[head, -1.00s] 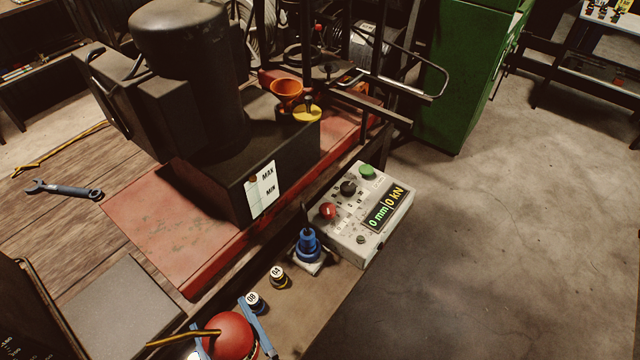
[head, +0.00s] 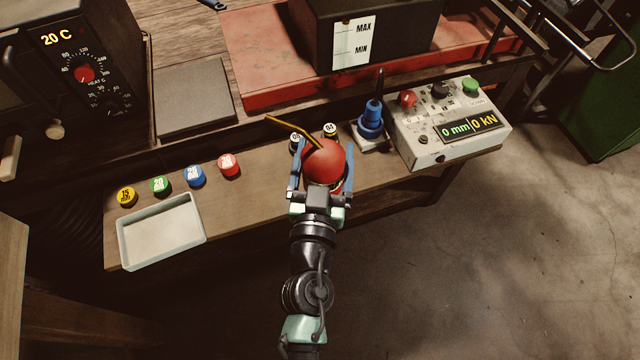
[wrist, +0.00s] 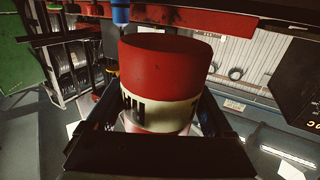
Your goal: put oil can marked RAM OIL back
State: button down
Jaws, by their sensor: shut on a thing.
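The oil can (head: 324,162) is red and rounded on top with a thin brass spout pointing up and left in the head view. My gripper (head: 320,182) is shut on it, with one blue finger on each side, over the front part of the wooden bench. In the wrist view the can (wrist: 165,75) shows a red body and a cream label band with dark letters, only partly readable. The gripper fingers flank it there. The can's lower part is hidden by my gripper in the head view, so I cannot tell whether it touches the bench.
Two small marked caps, one of them (head: 330,129), stand just behind the can. A blue fitting (head: 371,120) and the control box (head: 448,125) are to the right. Several coloured caps, one red (head: 229,164), and a white tray (head: 122,245) are left. A grey plate (head: 195,98) lies behind.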

jog(key=w+m+h+b, duration=0.2)
jog(key=w+h+b, duration=0.1)
jog(key=w+b, duration=0.25)
jog(key=shift+g, duration=0.3)
notch_tip(320, 180, down, 9)
jog(key=b, duration=0.3)
jog(key=shift+r+b, duration=0.1)
jog(key=shift+b, duration=0.25)
grip_release()
jog(key=shift+f, duration=0.2)
jog(key=shift+r, duration=0.1)
